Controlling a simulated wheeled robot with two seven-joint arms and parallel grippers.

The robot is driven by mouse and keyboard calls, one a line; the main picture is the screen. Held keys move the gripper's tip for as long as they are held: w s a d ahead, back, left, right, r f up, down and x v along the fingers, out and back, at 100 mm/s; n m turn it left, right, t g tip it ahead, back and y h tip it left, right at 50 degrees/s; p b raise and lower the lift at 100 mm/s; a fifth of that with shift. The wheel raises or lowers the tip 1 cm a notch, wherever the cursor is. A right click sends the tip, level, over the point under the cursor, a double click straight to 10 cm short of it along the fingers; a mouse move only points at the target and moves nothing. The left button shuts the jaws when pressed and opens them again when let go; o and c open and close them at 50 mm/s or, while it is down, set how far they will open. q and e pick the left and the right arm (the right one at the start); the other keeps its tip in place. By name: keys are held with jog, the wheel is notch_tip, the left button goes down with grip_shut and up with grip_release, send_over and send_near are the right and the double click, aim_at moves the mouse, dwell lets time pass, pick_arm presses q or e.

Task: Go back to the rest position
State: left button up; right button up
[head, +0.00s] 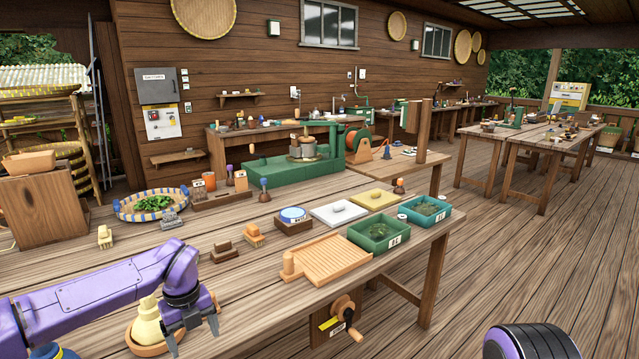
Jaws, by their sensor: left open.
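My left arm is purple and comes in from the left edge, low over the near table. My left gripper (192,332) points down at the table's near left, with its two dark fingers apart and nothing visible between them. A pale yellow, rounded object (147,322) in a shallow brown dish (148,348) is just left of the fingers, partly hidden by my arm. A dark and purple rounded part of my own body shows at the bottom right. My right gripper is not in view.
The near wooden table (215,273) holds a slatted wooden board (328,260), green trays (380,232), a blue-rimmed basket of leaves (153,204) and small wooden blocks. A hand crank (343,318) is on its front edge. The plank floor (490,260) at right is clear.

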pick_arm(q)
jog(key=s+d+f+m+t+y, duration=0.25)
jog(key=s+f+m, duration=0.35)
jog(key=f+m, duration=0.5)
jog(key=s+d+f+m+t+y, duration=0.1)
jog(key=s+d+f+m+t, duration=0.3)
jog(key=f+m, duration=0.6)
jog(key=s+f+m+g+h, duration=0.1)
jog(key=s+f+m, duration=0.3)
jog(key=s+m, duration=0.75)
jog(key=s+a+m+g, duration=0.1)
jog(key=s+a+m, duration=0.1)
jog(key=s+a, duration=0.2)
jog(key=s+a+m+g, duration=0.1)
jog(key=s+a+m, duration=0.1)
jog(key=s+a, duration=0.3)
jog(key=s, duration=0.4)
jog(key=shift+s+f, duration=0.3)
jog(key=shift+f, duration=0.05)
jog(key=shift+y, duration=0.25)
